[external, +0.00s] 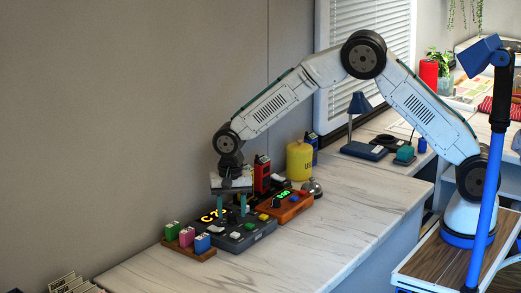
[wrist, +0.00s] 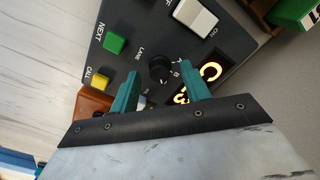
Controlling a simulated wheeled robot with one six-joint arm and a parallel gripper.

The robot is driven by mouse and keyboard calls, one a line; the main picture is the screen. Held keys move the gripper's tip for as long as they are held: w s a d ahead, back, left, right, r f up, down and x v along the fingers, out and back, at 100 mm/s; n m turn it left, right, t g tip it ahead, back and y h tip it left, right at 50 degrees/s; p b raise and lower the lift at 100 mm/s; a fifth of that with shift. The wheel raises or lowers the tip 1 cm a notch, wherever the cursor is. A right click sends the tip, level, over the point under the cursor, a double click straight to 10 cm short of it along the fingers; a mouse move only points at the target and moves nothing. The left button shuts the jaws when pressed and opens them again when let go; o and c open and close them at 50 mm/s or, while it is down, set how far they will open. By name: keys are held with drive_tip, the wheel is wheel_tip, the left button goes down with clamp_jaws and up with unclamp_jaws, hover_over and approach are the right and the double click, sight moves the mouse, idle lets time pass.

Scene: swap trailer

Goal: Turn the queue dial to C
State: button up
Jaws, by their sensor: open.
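The queue console (external: 258,233) is a dark grey box on the counter, under my gripper (external: 232,208). In the wrist view its black round dial (wrist: 160,67) sits by the word LANE, with letters A and B beside it. The dial's pointer setting is too small to tell. My gripper (wrist: 161,88) is open, with one teal finger on either side of the dial's near edge; I cannot tell whether they touch it. A lit yellow display (wrist: 208,71) on the console shows a C and a partly hidden character.
The console also bears a green NEXT button (wrist: 114,43), a yellow CALL button (wrist: 100,77) and a white switch (wrist: 195,18). A tray (external: 190,250) of coloured blocks stands left; an orange-brown box (external: 290,208) and yellow canister (external: 299,160) stand behind. The front counter is clear.

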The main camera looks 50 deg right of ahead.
drive_tip(key=shift+f, duration=0.3)
drive_tip(key=c, duration=1)
drive_tip(key=shift+n, duration=0.6)
